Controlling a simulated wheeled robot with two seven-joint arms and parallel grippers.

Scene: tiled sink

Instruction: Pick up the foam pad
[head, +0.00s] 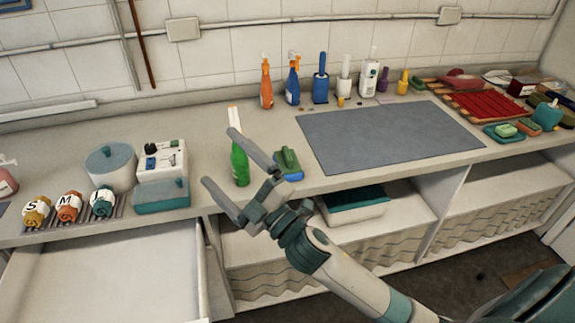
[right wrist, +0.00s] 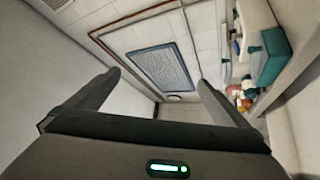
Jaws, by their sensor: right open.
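I cannot tell for sure which thing is the foam pad. A green block with a blue underside (head: 288,164) lies on the counter just right of my right gripper (head: 220,157). Several small pad-like pieces lie at the far right, among them a light green one (head: 504,130) on a teal one. My right gripper is open and empty, its fingers pointing up and left in front of the green bottle (head: 240,165). In the right wrist view, its spread fingers (right wrist: 158,78) have nothing between them. My left gripper is out of view.
A large grey mat (head: 390,137) lies bare on the counter (head: 215,110). Spray bottles (head: 266,82) and other bottles line the wall. A red slatted rack (head: 485,104) is at right. Rolled cloths (head: 69,206) and boxes (head: 162,160) are at left, above an open drawer (head: 110,275).

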